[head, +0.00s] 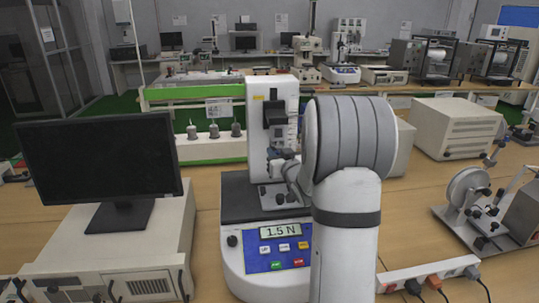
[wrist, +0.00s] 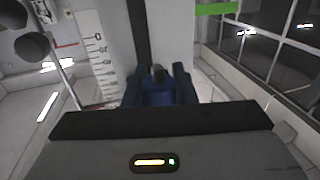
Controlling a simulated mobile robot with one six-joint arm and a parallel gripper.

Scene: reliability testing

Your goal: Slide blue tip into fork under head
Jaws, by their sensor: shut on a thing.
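A test stand (head: 262,90) with a dark head (head: 275,112) on its upright stands in the middle of the head view. My gripper (head: 281,172) is low in front of the upright, partly hidden by my arm. In the wrist view my gripper (wrist: 158,80) is shut on a blue piece (wrist: 158,95) with a dark rounded end that points away from the camera. The fork under the head cannot be made out, so I cannot tell whether the blue tip is inside it or apart from it.
The stand's blue panel has a display (head: 281,231) reading 1.5 N. A monitor (head: 98,155) stands on a beige case at left. A power strip (head: 428,273) and a wheel device (head: 468,195) are at right. A scale (wrist: 98,55) shows beside the upright.

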